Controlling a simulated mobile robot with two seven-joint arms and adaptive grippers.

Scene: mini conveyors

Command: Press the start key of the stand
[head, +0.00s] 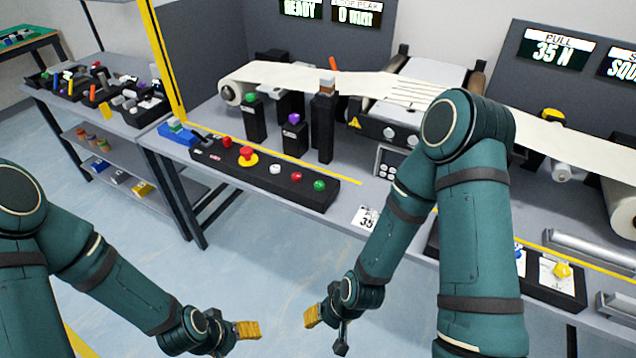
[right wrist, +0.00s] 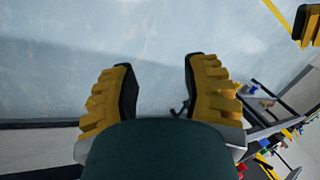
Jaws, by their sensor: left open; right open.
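A long black control box (head: 262,178) lies along the front edge of the conveyor table. On it sit a red button (head: 227,141), a red mushroom button on yellow (head: 247,155), a white button (head: 275,169), another red button (head: 297,176) and a green button (head: 319,185) at the right end. Labels beside them are too small to read. My left gripper (head: 247,330) is low in front of the table, away from the box. My right gripper (head: 313,316) is also below and in front of the box; in the right wrist view (right wrist: 160,75) its yellow fingers are apart and empty.
The conveyor table holds a white web (head: 330,80) over rollers, black posts and a printed card (head: 366,217) near the front edge. A second box with a yellow knob (head: 561,269) is at the right, behind my right arm. The floor between the grippers and table is clear.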

